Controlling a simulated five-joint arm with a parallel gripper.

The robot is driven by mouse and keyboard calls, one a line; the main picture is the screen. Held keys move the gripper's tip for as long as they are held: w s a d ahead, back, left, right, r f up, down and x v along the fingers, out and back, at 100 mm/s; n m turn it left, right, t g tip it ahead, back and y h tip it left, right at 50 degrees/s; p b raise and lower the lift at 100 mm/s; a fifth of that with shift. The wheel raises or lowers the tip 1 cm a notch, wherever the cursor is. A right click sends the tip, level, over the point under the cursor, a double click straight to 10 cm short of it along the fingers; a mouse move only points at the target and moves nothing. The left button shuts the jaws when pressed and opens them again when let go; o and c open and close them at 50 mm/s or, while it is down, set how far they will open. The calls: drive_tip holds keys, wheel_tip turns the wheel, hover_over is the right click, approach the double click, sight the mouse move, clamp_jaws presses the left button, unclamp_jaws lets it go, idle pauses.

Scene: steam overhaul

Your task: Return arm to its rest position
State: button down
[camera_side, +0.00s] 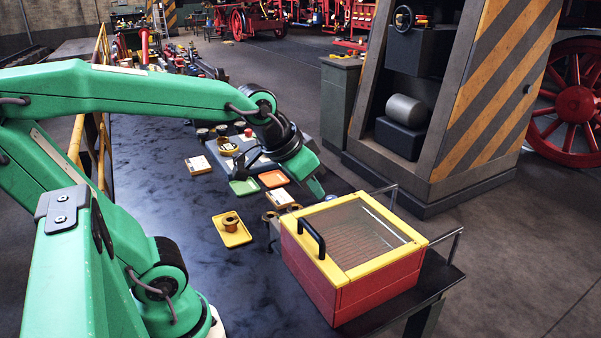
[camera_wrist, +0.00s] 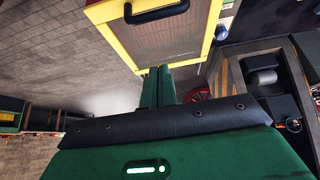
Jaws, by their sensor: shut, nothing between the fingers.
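My gripper (camera_side: 317,188) is at the end of my green arm, over the far side of the dark workbench (camera_side: 150,180). Its fingers point down and to the right, near the back of the red box with the yellow-framed lid (camera_side: 350,296). The fingers are shut and empty; whether they touch the box I cannot tell. In the wrist view the two green fingers (camera_wrist: 158,75) lie together, and the box's yellow frame (camera_wrist: 118,50) and black handle (camera_wrist: 157,13) appear beyond them.
A yellow tray (camera_side: 237,240) holds a brown spool (camera_side: 230,224). A green tray (camera_side: 244,187) and an orange tray (camera_side: 273,179) lie near my wrist. A striped pillar (camera_side: 490,95) stands beyond the bench.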

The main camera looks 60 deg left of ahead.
drive_tip(key=s+f, duration=0.1)
drive_tip(key=s, duration=0.6)
drive_tip(key=shift+d+g, duration=0.3)
drive_tip(key=shift+f, duration=0.1)
idle(0.6)
